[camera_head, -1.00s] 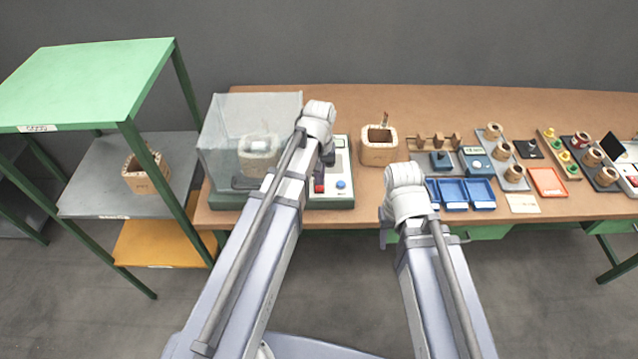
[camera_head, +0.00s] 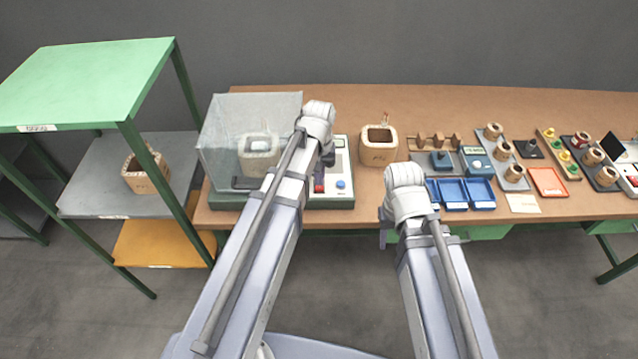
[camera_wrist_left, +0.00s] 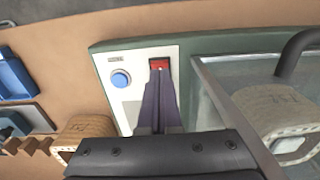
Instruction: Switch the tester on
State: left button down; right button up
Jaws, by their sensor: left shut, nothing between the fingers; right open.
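The tester (camera_head: 335,201) is a green-based unit with a pale control panel (camera_head: 341,160) and a clear hood (camera_head: 225,130) over its left part. A wooden coil block (camera_head: 258,158) stands under the hood. The panel carries a red switch (camera_wrist_left: 158,65) and a blue round button (camera_wrist_left: 121,78), which also shows in the head view (camera_head: 340,184). My left gripper (camera_wrist_left: 158,82) is shut and empty, its fingertips at the near edge of the red switch; I cannot tell whether they touch it. My right gripper (camera_head: 384,238) hangs at the table's front edge, its fingers mostly hidden by its arm.
A coil block (camera_head: 378,148) stands right of the tester. Blue trays (camera_head: 453,194) and boards with several small coils lie further right. A green-framed shelf (camera_head: 125,160) stands left, with another coil block (camera_head: 146,172) on it. The table's back strip is clear.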

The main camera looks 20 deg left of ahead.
aim_at(320, 188)
pick_arm(q)
jog(key=shift+f+b, duration=0.8)
jog(key=shift+f, duration=0.1)
jog(key=shift+r, duration=0.1)
dwell(0.3)
notch_tip(320, 188, up, 7)
jog(key=p, duration=0.7)
jog(key=shift+s+d, duration=0.1)
jog(key=s+d+m+y, duration=0.1)
jog(key=s+d+m, duration=0.6)
jog(key=s+d, duration=0.3)
jog(key=s, duration=0.4)
jog(key=shift+d, duration=0.15)
dwell(1.5)
